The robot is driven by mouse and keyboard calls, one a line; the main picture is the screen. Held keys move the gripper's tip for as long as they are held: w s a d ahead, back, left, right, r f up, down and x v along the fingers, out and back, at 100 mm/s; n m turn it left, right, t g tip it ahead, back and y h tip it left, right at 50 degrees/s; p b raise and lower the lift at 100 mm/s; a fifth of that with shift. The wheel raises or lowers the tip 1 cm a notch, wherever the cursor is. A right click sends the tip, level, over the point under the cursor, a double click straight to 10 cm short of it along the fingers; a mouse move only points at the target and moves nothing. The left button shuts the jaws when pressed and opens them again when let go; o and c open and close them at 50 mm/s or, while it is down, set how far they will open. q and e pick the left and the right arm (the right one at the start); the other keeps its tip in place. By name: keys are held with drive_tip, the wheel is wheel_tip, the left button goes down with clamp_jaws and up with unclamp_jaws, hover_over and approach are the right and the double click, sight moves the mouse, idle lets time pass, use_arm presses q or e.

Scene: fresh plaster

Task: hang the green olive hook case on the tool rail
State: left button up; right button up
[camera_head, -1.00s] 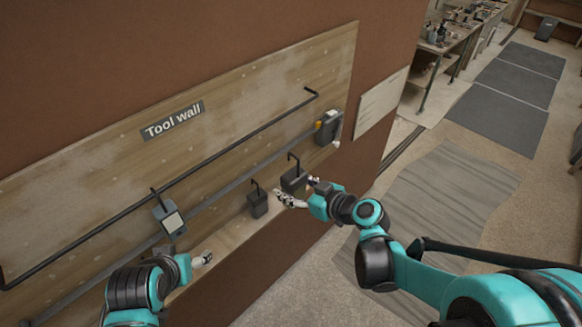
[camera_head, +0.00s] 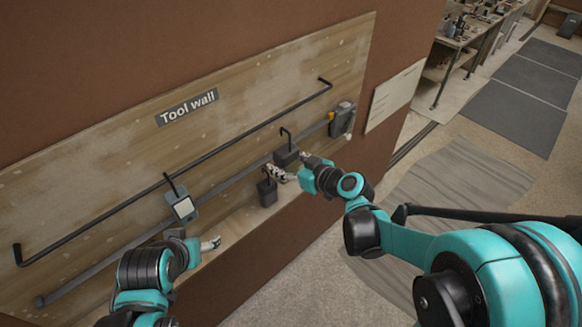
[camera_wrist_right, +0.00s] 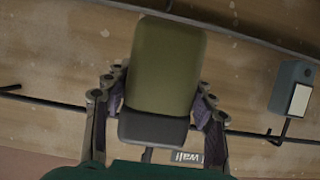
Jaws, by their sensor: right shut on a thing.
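The green olive hook case (camera_wrist_right: 165,70) fills the middle of the right wrist view, with a dark grey end and a hook stem. In the head view it is a dark block (camera_head: 287,156) with its hook up. My right gripper (camera_head: 296,173) is shut on it, fingers on both sides in the wrist view (camera_wrist_right: 158,110). The black tool rail (camera_head: 245,132) runs along the tool wall. The hook shows below the rail in the head view, apart from it. My left gripper (camera_head: 212,244) is near the ledge; its fingers are too small to judge.
A device with a pale screen (camera_head: 183,208) hangs from the rail at left. A grey device (camera_head: 342,120) is at the right end. A grey bar (camera_head: 235,182) runs below the rail.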

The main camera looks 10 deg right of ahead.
drive_tip(key=shift+r+b+x, duration=0.2)
drive_tip(key=shift+b+x, duration=0.1)
drive_tip(key=shift+x, duration=1.3)
drive_tip(key=shift+r+b+x, duration=0.2)
drive_tip(key=shift+b+x, duration=0.15)
drive_tip(key=shift+x, duration=1.25)
drive_tip(key=shift+r+b+x, duration=0.2)
drive_tip(key=shift+b+x, duration=0.1)
drive_tip(key=shift+x, duration=1.35)
drive_tip(key=shift+w+a, duration=0.15)
drive_tip(key=o, duration=1.4)
